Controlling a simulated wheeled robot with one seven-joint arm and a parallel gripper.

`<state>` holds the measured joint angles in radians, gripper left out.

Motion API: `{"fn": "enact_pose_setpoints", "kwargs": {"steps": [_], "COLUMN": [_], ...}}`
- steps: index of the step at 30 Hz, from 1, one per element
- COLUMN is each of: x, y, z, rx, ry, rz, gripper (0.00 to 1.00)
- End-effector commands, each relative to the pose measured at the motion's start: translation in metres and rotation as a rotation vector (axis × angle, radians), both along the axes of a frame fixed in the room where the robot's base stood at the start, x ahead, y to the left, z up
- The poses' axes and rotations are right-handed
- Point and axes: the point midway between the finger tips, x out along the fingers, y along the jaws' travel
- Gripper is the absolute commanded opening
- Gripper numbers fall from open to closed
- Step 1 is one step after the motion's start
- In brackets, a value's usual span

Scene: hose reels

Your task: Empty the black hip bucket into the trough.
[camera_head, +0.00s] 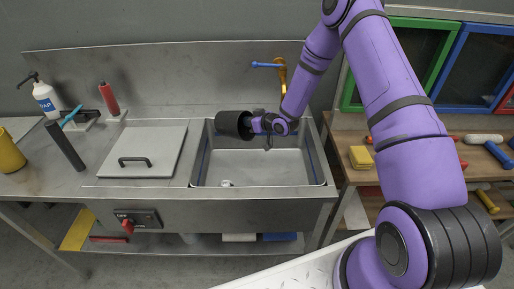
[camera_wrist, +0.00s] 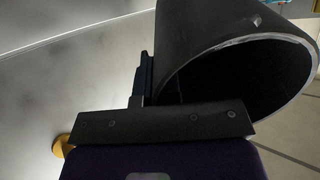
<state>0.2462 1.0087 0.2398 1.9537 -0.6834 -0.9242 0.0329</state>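The black bucket (camera_head: 234,124) is on its side in the air over the upper left part of the steel trough (camera_head: 318,168). My gripper (camera_head: 257,124) is at the bucket's right side and holds it; the exact grip is partly hidden. In the wrist view the bucket (camera_wrist: 205,40) shows its round open mouth toward the lower right, with a dark interior whose contents I cannot make out. One dark finger (camera_wrist: 143,80) shows beside the bucket's wall. A small pale item (camera_head: 226,183) lies on the trough floor near the front; I cannot tell what it is.
A yellow tap (camera_head: 281,72) with a blue lever stands behind the trough. A grey lid (camera_head: 143,150) with a black handle lies left of it. A soap bottle (camera_head: 46,99), red bottle (camera_head: 109,99) and black cylinder (camera_head: 65,146) stand further left. A wooden bench (camera_head: 345,125) is at right.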

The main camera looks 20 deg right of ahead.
Motion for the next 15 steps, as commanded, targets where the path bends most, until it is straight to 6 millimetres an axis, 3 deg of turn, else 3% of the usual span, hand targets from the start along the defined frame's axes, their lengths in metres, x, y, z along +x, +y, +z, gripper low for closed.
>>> {"fn": "enact_pose_setpoints", "kwargs": {"steps": [15], "x": [0.008], "y": [0.005], "z": [-0.016], "rx": [-0.147], "ry": [0.250], "rz": [0.002], "gripper": [0.00]}}
